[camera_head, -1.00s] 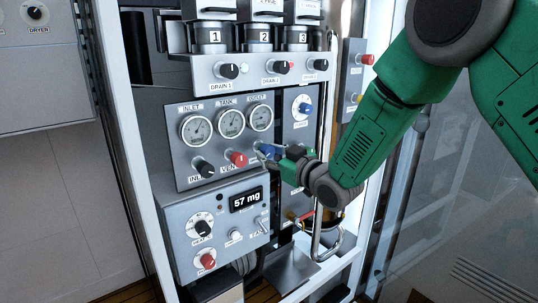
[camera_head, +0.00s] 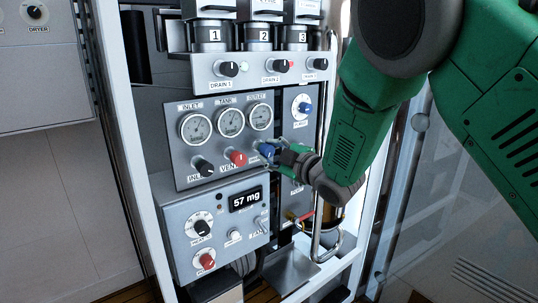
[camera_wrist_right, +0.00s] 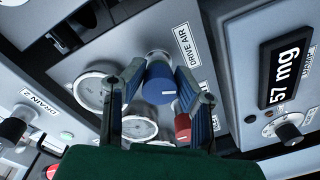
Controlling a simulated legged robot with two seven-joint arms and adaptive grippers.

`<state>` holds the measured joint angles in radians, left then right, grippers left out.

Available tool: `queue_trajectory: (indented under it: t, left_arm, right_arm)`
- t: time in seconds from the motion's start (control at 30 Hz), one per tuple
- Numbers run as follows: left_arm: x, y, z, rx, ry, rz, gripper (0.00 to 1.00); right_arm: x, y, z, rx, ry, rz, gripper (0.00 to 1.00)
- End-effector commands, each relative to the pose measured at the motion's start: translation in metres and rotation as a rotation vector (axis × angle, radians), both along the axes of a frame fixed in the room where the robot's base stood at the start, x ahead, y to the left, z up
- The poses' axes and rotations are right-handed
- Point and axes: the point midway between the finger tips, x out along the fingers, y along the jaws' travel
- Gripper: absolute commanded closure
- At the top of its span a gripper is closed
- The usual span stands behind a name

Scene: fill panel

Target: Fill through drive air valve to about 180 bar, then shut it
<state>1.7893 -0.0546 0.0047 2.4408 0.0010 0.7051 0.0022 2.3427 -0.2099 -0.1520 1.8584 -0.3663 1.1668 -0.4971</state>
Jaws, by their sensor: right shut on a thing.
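The drive air valve is a blue knob (camera_head: 267,149) at the lower right of the gauge panel (camera_head: 186,170). In the right wrist view the blue knob (camera_wrist_right: 159,84) sits beside a DRIVE AIR label, with a white mark on its face. My right gripper (camera_head: 272,151) is shut on this knob, one finger on each side; the fingers also show in the wrist view (camera_wrist_right: 160,100). Inlet (camera_head: 196,127), tank (camera_head: 231,121) and outlet (camera_head: 260,116) gauges sit above; their readings are too small to tell. My left gripper is not in view.
A red vent knob (camera_head: 238,158) is close left of the gripper, with a black inlet knob (camera_head: 204,167) beyond. Below is a box with a display (camera_head: 246,199) reading 57 mg. A drain panel (camera_head: 250,76) is above. A metal pipe (camera_head: 320,245) stands below the wrist.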

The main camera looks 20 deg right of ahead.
Motion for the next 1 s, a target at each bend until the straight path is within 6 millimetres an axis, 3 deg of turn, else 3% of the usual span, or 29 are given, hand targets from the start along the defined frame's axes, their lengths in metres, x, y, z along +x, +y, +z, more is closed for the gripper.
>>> queue_trajectory:
  t: [0.03,0.73,0.77,0.8,1.0]
  left_arm:
    - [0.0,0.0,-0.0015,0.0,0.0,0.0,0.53]
    - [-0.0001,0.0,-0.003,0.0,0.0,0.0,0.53]
    - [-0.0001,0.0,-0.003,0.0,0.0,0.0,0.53]
    - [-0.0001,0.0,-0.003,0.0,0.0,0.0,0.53]
    - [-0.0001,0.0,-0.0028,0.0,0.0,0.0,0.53]
  right_arm:
    - [-0.0029,0.0023,-0.0082,-0.023,0.011,0.005,1.0]
    - [-0.003,0.0029,-0.0097,-0.088,-0.009,0.007,1.0]
    - [-0.0029,0.003,-0.0098,-0.088,-0.009,0.007,0.64]
    - [-0.0029,0.0028,-0.0096,-0.087,-0.009,0.007,0.53]
    - [-0.0016,0.0015,-0.0056,-0.085,-0.018,0.004,0.53]
